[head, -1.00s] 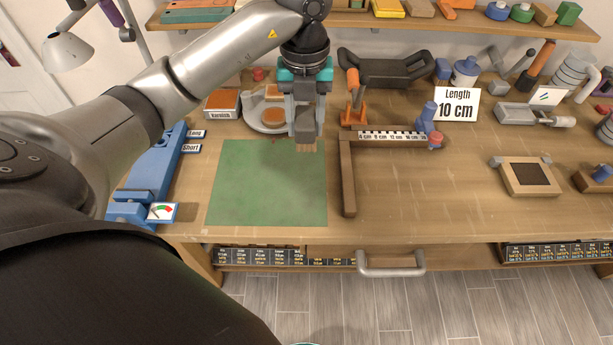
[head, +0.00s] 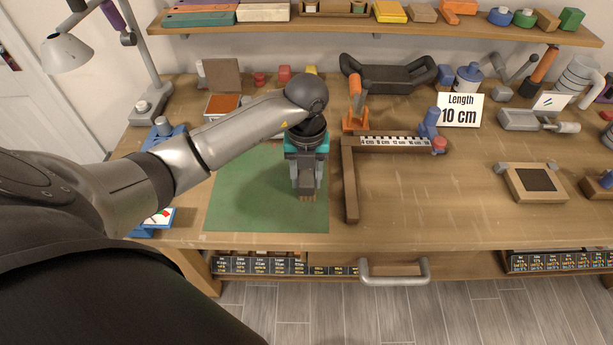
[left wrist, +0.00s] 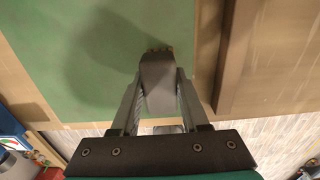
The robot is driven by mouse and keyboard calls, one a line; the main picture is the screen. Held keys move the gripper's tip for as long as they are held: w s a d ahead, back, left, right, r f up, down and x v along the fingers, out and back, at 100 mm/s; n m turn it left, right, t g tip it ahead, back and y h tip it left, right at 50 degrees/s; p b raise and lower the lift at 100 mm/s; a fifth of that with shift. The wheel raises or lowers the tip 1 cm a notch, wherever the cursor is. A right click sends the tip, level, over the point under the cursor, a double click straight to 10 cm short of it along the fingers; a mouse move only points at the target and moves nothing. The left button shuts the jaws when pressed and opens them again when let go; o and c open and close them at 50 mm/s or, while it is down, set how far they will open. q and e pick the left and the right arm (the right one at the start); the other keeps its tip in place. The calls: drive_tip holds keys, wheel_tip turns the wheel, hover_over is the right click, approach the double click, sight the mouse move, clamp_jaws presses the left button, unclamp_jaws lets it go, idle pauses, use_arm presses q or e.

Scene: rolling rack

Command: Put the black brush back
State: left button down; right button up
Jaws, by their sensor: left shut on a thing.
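My left gripper (head: 307,187) is shut on the black brush (head: 307,178), over the right part of the green mat (head: 245,195). The brush is mostly hidden between the fingers, with a tan tip showing below them. In the left wrist view, the dark brush (left wrist: 158,82) sits between the two fingers (left wrist: 160,100), above the green mat (left wrist: 100,50). I cannot tell whether its tip touches the mat. My right gripper is not in view.
A wooden bar with a ruler (head: 395,142) stands just right of the mat. An open varnish container (head: 222,104) is behind my left arm. An orange-handled tool (head: 355,105) stands at the back. The bench middle right is fairly clear.

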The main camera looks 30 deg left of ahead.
sight(307, 174)
use_arm(q)
drive_tip(key=shift+f, duration=0.1)
drive_tip(key=shift+c, duration=2)
unclamp_jaws()
wheel_tip(307, 174, up, 12)
drive_tip(key=shift+r+p, duration=0.25)
drive_tip(key=shift+p, duration=0.15)
